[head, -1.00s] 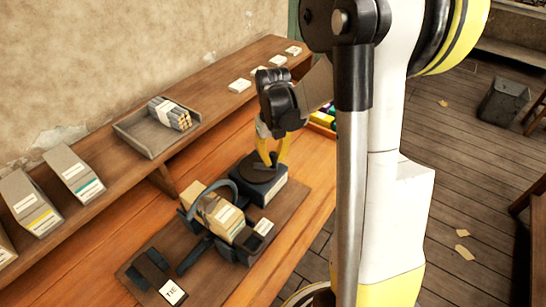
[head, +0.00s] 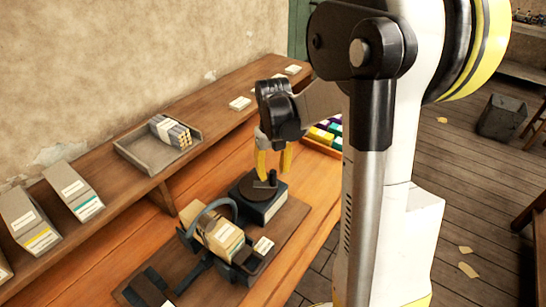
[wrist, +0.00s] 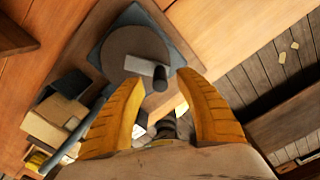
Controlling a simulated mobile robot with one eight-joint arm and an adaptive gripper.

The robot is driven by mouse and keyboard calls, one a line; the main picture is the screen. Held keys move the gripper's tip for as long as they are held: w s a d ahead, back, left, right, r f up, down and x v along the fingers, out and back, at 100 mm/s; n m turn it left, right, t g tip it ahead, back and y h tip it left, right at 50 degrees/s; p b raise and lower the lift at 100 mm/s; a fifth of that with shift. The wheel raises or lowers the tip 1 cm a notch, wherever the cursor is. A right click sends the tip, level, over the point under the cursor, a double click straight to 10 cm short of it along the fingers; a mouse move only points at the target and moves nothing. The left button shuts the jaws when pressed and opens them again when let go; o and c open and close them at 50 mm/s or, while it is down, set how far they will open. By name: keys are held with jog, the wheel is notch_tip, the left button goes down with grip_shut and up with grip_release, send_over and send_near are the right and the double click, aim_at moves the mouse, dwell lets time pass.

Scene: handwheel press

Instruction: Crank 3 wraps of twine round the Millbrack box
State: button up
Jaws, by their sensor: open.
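The cream box (head: 222,236) with a pale label lies in a dark cradle, and a grey-blue ring (head: 212,212) arches round it. It also shows at the left of the wrist view (wrist: 60,112). Behind it stands a dark block with a round crank disc (head: 246,191). The disc's crank arm and upright knob (head: 272,178) show in the wrist view too, the knob (wrist: 160,78) lying between the fingertips there. My gripper (head: 273,172) is open, its yellow fingers pointing down over the disc. I cannot tell whether they touch the knob. Twine wraps cannot be made out.
A shelf (head: 112,128) along the wall holds a grey tray (head: 140,152) of bundled rods, upright grey boxes (head: 75,190) and white cards. A compartmented box of coloured pieces (head: 322,144) stands behind my gripper. A dark slotted block (head: 145,288) lies at the near end.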

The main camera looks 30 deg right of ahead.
notch_tip(320, 180, up, 10)
jog(key=shift+f, duration=0.1)
dwell(0.4)
